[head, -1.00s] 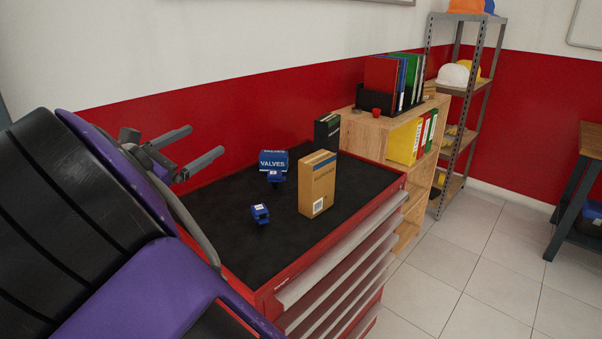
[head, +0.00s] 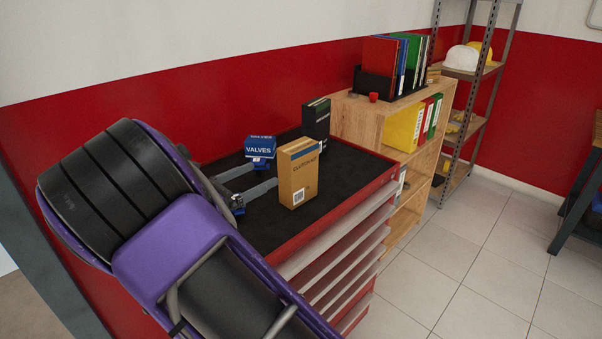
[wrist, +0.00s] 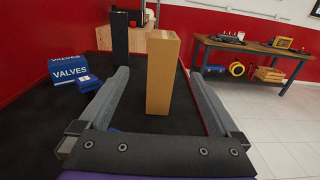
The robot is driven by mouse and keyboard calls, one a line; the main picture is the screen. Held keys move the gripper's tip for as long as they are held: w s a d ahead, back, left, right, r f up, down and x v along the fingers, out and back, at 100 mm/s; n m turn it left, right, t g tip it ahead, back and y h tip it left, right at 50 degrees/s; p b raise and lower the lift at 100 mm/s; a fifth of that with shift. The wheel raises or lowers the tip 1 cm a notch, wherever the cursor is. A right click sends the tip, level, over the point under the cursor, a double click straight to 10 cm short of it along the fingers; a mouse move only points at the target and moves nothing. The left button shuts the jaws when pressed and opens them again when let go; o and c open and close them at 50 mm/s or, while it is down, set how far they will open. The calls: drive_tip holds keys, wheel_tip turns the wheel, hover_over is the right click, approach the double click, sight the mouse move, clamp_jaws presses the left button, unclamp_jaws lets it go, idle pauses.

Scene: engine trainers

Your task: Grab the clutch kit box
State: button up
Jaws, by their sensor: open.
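The clutch kit box (head: 299,173) is a tall tan carton with a blue band and a white label, upright on the black top of the red tool cabinet (head: 334,218). My gripper (head: 264,174) is open and empty, low over the cabinet top, just left of the box and pointing at it. In the wrist view the box (wrist: 162,75) shows between the two grey fingers, with visible room on both sides. I cannot tell whether the fingertips have reached past its near face.
A blue VALVES box (head: 260,147) and small blue parts (wrist: 88,82) lie left of the fingers. A black box (head: 316,120) stands behind the clutch kit box. A wooden shelf (head: 345,122) adjoins the cabinet's far end. Tiled floor is clear at right.

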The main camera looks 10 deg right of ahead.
sight(282, 164)
drive_tip(key=x, duration=0.7)
drive_tip(key=shift+w+d, duration=0.2)
drive_tip(key=shift+d, duration=0.05)
drive_tip(key=x, duration=0.5)
drive_tip(key=shift+d+r, duration=0.2)
drive_tip(key=shift+d, duration=0.25)
clamp_jaws()
